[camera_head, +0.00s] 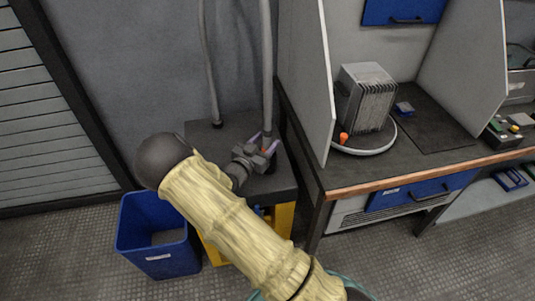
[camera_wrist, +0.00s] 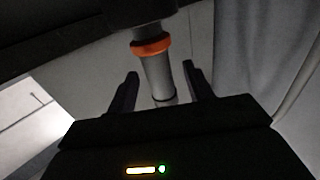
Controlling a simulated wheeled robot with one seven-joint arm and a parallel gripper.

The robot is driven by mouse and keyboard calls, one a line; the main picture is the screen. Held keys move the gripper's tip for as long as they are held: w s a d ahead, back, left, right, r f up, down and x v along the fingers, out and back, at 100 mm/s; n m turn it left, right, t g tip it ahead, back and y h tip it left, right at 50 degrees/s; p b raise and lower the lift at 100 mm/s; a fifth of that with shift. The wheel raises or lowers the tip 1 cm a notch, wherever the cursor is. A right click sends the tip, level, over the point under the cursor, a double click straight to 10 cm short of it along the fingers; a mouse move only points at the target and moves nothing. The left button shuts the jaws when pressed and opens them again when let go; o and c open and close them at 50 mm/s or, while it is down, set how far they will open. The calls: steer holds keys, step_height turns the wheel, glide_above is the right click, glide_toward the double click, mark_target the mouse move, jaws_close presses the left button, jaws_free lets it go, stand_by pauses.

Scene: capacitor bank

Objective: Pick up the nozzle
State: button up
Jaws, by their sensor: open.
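The nozzle, a grey cylinder with an orange ring (camera_wrist: 152,47), shows in the wrist view between the two fingers of my gripper (camera_wrist: 160,72). The fingers are open, one on each side of it, and I see gaps between them and the cylinder. In the head view my gripper (camera_head: 263,141) is at the lower end of the right grey hose (camera_head: 266,70), above a dark-topped stand (camera_head: 204,137). The nozzle is mostly hidden there by the gripper.
A second grey hose (camera_head: 207,60) comes down to the stand at the left. A blue bin (camera_head: 158,262) stands on the floor at the left. A workbench (camera_head: 400,168) with a light side panel (camera_head: 305,80) and a finned grey unit (camera_head: 368,98) is close on the right.

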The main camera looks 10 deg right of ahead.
steer(key=shift+x, duration=0.8)
jaws_close()
